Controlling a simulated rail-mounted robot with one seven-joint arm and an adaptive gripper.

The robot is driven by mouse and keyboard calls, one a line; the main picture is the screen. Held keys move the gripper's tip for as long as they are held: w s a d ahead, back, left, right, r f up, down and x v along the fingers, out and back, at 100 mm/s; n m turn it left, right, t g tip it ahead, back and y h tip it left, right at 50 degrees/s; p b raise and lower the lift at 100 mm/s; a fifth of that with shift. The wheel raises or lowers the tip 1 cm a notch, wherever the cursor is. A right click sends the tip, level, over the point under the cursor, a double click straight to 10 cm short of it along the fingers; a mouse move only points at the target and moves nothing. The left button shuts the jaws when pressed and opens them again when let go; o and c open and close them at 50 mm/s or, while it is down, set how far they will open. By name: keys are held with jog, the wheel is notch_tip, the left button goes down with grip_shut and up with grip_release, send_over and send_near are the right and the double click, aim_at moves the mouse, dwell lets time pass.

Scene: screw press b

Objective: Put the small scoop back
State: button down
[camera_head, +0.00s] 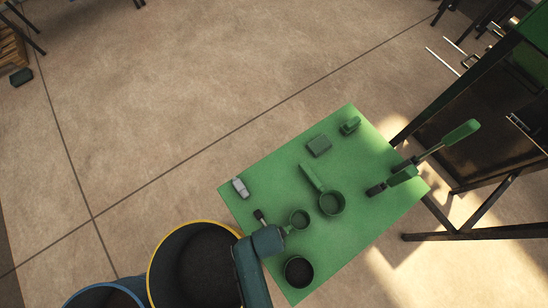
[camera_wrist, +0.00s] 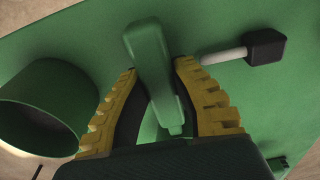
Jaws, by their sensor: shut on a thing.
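The small scoop (camera_head: 300,218) is green with a round bowl, seen over the green table in the head view. My gripper (camera_head: 284,231) is at its handle end. In the wrist view my gripper (camera_wrist: 158,72) has its yellow-padded fingers shut on either side of a green handle, the small scoop's handle (camera_wrist: 148,50). The scoop's bowl is not visible in the wrist view. I cannot tell whether the scoop touches the table.
A larger green scoop (camera_head: 331,203) lies to the right on the table (camera_head: 265,186). A green cup (camera_head: 299,272) stands in front. A dark-headed tool (camera_head: 260,215), a grey block (camera_head: 240,187), a green box (camera_head: 318,146) and a long-handled tool (camera_head: 400,174) also lie there.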

jog(key=shift+f, duration=0.1)
jog(key=c, duration=1)
grip_release()
